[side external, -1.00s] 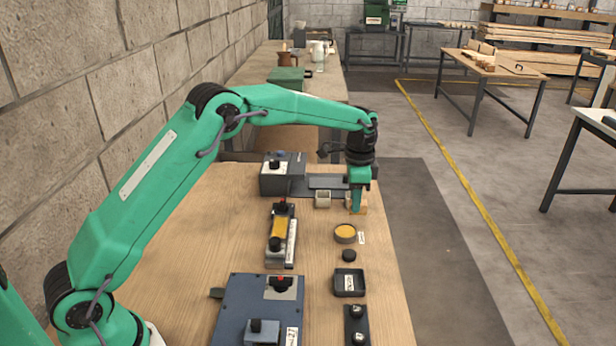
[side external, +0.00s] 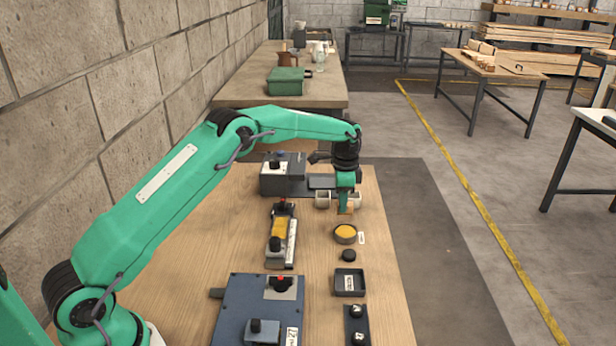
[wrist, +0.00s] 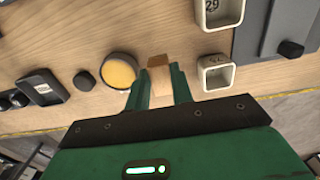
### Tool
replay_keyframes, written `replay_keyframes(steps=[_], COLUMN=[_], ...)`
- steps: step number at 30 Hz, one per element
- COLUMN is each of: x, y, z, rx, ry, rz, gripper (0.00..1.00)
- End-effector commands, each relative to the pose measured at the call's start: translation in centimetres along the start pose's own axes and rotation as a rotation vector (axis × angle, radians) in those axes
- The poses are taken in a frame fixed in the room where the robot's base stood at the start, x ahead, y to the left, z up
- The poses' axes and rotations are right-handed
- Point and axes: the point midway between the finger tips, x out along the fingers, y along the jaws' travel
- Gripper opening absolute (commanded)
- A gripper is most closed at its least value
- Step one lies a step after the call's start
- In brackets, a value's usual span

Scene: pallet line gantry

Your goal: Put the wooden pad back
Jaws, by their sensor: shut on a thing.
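The wooden pad is a small tan block, seen in the side view (side external: 346,210) and the wrist view (wrist: 159,77). My gripper is shut on it, with one green finger on either side in the wrist view (wrist: 160,88). In the side view my gripper (side external: 345,206) points down over the right part of the bench, just behind the round yellow-filled dish (side external: 345,233). Two pale square cups stand close behind it, the left one (side external: 322,199) and the right one (side external: 356,199). I cannot tell whether the pad touches the bench.
The dish (wrist: 119,71) is left of the pad in the wrist view; the cups (wrist: 217,75) are to the right. A black knob (side external: 348,256), a black tray (side external: 349,283) and a blue box (side external: 245,310) stand nearer. A grey machine (side external: 283,176) stands at the back.

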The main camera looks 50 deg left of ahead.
Motion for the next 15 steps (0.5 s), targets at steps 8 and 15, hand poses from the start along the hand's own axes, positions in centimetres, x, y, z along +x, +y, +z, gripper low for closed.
replay_keyframes(steps=[8, 15], x=[2.7, 2.8], y=[0.0, 0.0], z=[0.0, 0.0], rx=[0.0, 0.0], ry=[-0.001, 0.0], rz=[0.001, 0.0], gripper=[0.05, 0.05])
